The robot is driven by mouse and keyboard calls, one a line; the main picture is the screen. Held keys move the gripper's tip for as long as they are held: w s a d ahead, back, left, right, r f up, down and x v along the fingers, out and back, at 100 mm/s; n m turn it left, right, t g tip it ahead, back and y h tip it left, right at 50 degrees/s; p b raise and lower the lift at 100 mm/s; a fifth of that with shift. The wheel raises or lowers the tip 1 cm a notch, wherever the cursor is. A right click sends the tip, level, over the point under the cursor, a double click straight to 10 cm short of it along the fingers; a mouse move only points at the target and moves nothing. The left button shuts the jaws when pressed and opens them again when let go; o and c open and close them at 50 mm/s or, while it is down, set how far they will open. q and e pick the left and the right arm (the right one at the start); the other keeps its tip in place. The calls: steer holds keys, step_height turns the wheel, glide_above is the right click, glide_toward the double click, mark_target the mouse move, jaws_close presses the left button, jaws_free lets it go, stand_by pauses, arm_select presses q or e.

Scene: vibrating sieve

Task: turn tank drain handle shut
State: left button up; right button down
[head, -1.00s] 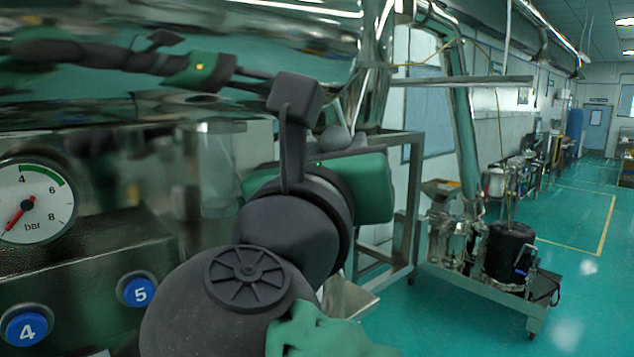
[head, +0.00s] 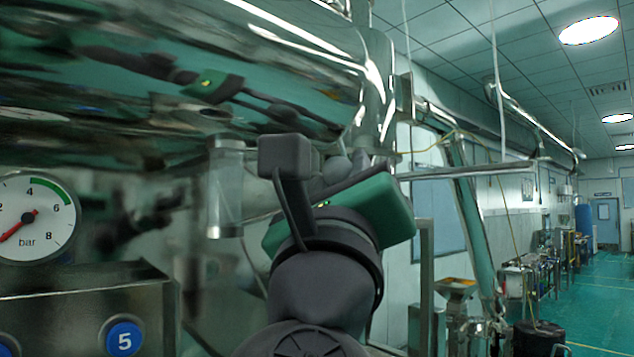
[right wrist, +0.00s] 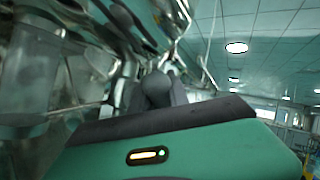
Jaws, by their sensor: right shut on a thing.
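The steel tank (head: 290,60) fills the upper left of the head view, with mirror-like reflections of my arm. My right gripper (head: 350,163), with a green and black body, is up under the tank's right end. Its fingers are shut on the drain handle, whose dark round knob (head: 337,169) shows just above the gripper body. In the right wrist view the same knob (right wrist: 157,88) sits between the dark fingers. The rest of the handle and the valve behind it are mostly hidden. My left gripper is not in view.
A pressure gauge (head: 30,217) and a panel with a blue button 5 (head: 124,340) stand at left. A clear cylinder (head: 225,187) hangs beneath the tank. A metal frame post (head: 427,285) stands right of my arm. Open green floor (head: 605,290) lies far right.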

steer(key=shift+d+r, duration=0.1)
steer(key=c, duration=1.6)
jaws_free()
steer(key=shift+o, duration=0.3)
steer(key=shift+w+d+f, duration=0.15)
steer(key=shift+w+f, duration=0.05)
steer(key=shift+w, duration=0.45)
steer(key=shift+s, duration=0.1)
